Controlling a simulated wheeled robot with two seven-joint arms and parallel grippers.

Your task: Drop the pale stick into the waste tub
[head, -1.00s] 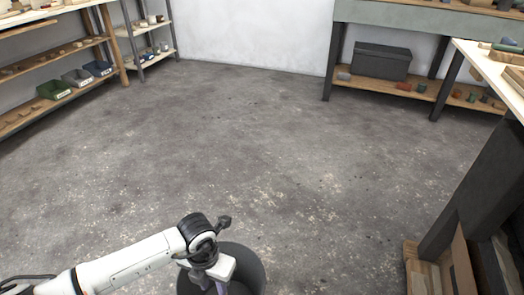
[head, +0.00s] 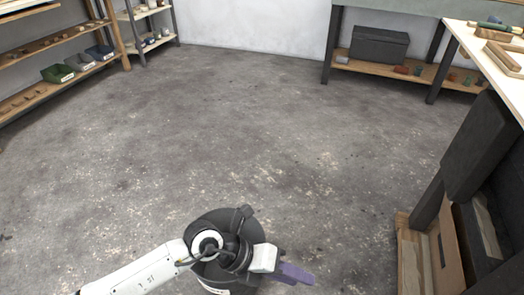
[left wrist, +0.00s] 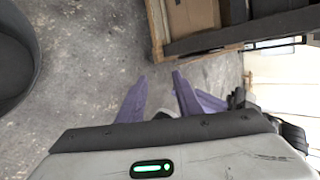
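The waste tub (head: 216,276) is a dark round bin at the bottom of the head view, partly hidden by my left wrist. Its dark side also shows at the left edge of the left wrist view (left wrist: 14,65). My left gripper (head: 300,276) has purple fingers and reaches out to the right of the tub. In the left wrist view its two fingertips (left wrist: 160,77) are apart, with bare floor between them and nothing visibly held. I cannot make out the pale stick in either view.
A workbench (head: 480,42) with wooden pieces stands at the right. Boards stand in a wooden crate (head: 412,262) below it. Shelves (head: 62,40) with small bins are at the far left. A dark box (head: 378,46) sits on a low rear shelf. The middle floor is clear.

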